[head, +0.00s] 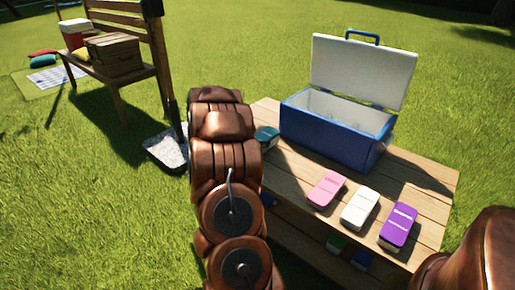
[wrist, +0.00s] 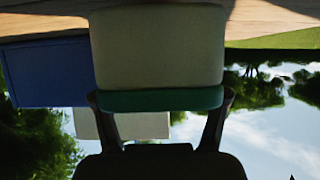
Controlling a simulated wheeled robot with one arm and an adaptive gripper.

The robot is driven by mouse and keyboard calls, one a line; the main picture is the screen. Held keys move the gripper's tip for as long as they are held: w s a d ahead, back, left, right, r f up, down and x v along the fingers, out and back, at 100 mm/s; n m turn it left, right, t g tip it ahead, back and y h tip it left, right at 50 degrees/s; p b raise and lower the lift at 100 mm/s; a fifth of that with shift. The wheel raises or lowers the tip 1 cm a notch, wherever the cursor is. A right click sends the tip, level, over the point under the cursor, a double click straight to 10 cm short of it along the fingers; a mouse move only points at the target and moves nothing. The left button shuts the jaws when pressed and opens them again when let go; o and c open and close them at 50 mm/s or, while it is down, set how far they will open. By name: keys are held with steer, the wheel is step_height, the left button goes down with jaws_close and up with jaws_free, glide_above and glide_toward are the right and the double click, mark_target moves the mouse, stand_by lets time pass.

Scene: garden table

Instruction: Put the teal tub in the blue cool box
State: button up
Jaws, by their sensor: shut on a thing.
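The teal tub (head: 266,137) shows in the head view at the far left part of the table, just left of the cool box and partly hidden by my arm. In the wrist view it fills the upper middle, with a pale body (wrist: 157,45) and a teal lid (wrist: 160,99). My gripper (wrist: 160,105) is shut on the tub at its lid, one finger on each side; my arm hides it in the head view. Whether the tub touches the table is unclear. The blue cool box (head: 325,130) stands open, its white lid (head: 362,70) raised; it also shows at the wrist view's left (wrist: 45,72).
Pink (head: 327,189), white (head: 360,208) and purple (head: 398,226) tubs stand along the near side of the wooden table (head: 420,185). More tubs sit on a lower shelf.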

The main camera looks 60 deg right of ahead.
step_height(320, 180, down, 3)
steer(key=shift+b, duration=0.7)
steer(key=shift+r, duration=0.15)
steer(key=o, duration=1.4)
steer(key=shift+o, duration=0.2)
steer(key=p+v, duration=0.3)
steer(key=v, duration=0.9)
steer(key=shift+p, duration=0.4)
